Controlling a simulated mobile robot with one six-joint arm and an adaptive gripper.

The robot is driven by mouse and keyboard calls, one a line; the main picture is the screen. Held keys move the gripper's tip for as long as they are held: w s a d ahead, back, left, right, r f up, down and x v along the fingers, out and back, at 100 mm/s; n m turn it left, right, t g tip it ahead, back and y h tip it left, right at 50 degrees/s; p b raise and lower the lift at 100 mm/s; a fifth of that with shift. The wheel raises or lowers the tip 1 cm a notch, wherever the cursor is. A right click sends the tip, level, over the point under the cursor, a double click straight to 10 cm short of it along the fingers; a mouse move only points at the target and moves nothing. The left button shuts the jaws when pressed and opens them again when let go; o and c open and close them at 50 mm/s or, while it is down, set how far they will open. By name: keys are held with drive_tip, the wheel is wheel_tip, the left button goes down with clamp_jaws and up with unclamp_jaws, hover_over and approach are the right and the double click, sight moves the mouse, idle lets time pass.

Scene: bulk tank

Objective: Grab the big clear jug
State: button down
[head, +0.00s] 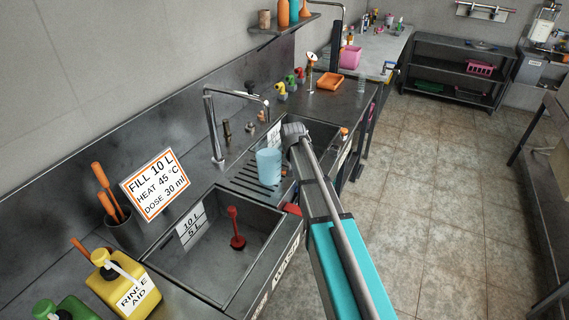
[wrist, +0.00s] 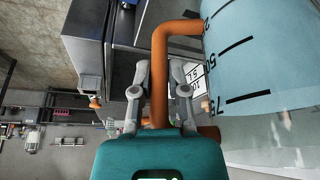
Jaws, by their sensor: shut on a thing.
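The big clear jug (head: 269,167) looks pale blue and see-through and appears upright over the ribbed drainboard between the two sink basins. I cannot tell whether its base touches the board. In the wrist view the jug (wrist: 250,60) fills the upper right, with black scale marks and an orange handle (wrist: 160,75). My gripper (wrist: 161,82) has its two grey fingers on either side of the upright part of this handle, shut on it. In the head view my arm comes from the lower right, and my fingers are hidden at its far end beside the jug.
The near basin (head: 215,255) holds a red plunger-like thing (head: 236,228). A tall tap (head: 215,125) arches behind the jug. A sign (head: 155,184) reads fill 10 L. A yellow rinse aid jug (head: 122,285) stands front left. The tiled floor at right is clear.

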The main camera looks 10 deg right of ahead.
drive_tip(key=shift+r+p, duration=0.55)
drive_tip(key=shift+p, duration=0.05)
drive_tip(key=shift+r+p, duration=1.1)
drive_tip(key=shift+r, duration=0.05)
drive_tip(key=s+d+r+p, duration=0.1)
drive_tip(key=s+r+p, duration=0.8)
drive_tip(key=s, duration=0.4)
drive_tip(key=shift+s+r, duration=0.25)
drive_tip(key=shift+s, duration=0.1)
drive_tip(key=shift+s+d+p, duration=0.1)
drive_tip(key=shift+p, duration=0.2)
idle(1.0)
